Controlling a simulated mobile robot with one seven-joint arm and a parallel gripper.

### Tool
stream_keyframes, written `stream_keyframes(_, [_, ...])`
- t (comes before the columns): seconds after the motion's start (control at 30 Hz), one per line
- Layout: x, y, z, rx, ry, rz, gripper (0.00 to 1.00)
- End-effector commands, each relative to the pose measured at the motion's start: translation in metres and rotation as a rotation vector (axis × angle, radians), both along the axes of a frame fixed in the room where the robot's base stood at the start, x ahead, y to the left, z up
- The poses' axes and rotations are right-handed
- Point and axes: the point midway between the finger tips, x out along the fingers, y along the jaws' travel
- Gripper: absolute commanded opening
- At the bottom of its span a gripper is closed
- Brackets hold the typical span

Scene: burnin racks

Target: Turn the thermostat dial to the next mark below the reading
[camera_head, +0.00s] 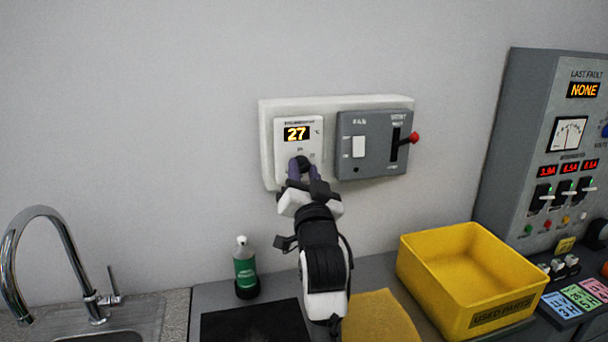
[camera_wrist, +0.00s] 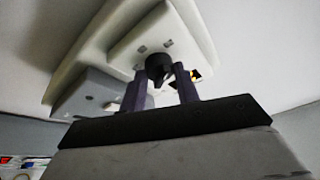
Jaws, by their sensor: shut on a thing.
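The white thermostat (camera_head: 312,133) is on a pale wall plate, and its display (camera_head: 297,134) reads 27 in orange digits. Its black dial (camera_head: 303,163) sits below the display. My gripper (camera_head: 300,172) reaches up to the thermostat with its fingers on either side of the dial, shut on it. In the wrist view the dial (camera_wrist: 158,67) shows between the two dark fingers of my gripper (camera_wrist: 160,85). The marks around the dial are too small or hidden to read.
A grey fan panel (camera_head: 375,145) with a white switch and red-knobbed lever (camera_head: 413,138) is just right of the thermostat. Below are a green bottle (camera_head: 245,268), a yellow used-parts bin (camera_head: 470,280) and a tap (camera_head: 45,215). A grey instrument cabinet (camera_head: 530,110) stands at right.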

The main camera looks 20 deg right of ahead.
Motion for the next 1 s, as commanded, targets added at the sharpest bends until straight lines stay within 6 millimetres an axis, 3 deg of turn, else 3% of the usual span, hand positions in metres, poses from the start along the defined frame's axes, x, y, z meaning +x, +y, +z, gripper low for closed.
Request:
stream_keyframes(0.27, [-0.0005, -0.0014, -0.0042, -0.135, -0.002, -0.001, 0.09])
stream_keyframes(1.0, [-0.0007, -0.0059, -0.0018, -0.794, 0.001, -0.001, 0.09])
